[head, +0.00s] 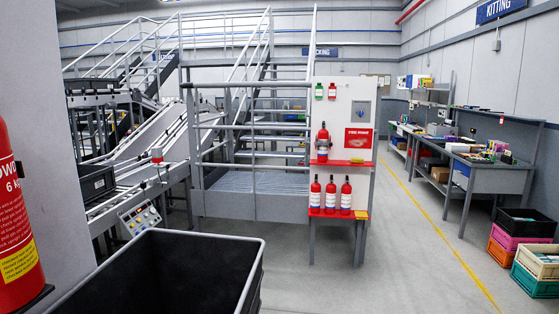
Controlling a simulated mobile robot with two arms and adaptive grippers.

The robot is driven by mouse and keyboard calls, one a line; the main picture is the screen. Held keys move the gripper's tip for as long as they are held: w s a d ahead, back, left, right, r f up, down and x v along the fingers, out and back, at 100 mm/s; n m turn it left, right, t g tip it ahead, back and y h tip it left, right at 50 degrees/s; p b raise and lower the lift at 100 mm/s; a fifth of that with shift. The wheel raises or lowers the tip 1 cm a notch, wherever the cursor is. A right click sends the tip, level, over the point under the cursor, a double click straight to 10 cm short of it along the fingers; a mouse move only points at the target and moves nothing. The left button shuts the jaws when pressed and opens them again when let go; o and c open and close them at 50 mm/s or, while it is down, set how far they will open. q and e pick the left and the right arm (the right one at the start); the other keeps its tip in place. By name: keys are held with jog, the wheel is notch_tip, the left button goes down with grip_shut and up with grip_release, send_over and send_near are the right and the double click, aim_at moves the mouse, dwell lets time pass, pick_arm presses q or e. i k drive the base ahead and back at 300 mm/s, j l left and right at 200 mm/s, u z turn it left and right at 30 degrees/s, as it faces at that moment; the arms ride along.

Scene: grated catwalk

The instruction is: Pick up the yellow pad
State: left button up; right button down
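I cannot single out the yellow pad for certain. A small yellow item (507,158) lies among other things on the right workbench (490,170). Another small yellow item (361,214) shows at the right end of the lower red shelf (338,213) on the white fire point stand. A small yellowish item (357,160) is on the upper red shelf (340,163). All are far off and too small to make out. Neither of my grippers is in view.
A black open bin (165,275) stands close in front, with a large fire extinguisher (15,220) at the left edge. Stairs and a conveyor (150,185) fill the left. Crates (535,270) stand at right. The floor (400,250) between stand and workbench is clear.

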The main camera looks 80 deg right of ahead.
aim_at(353, 160)
jog(key=z, duration=3.3)
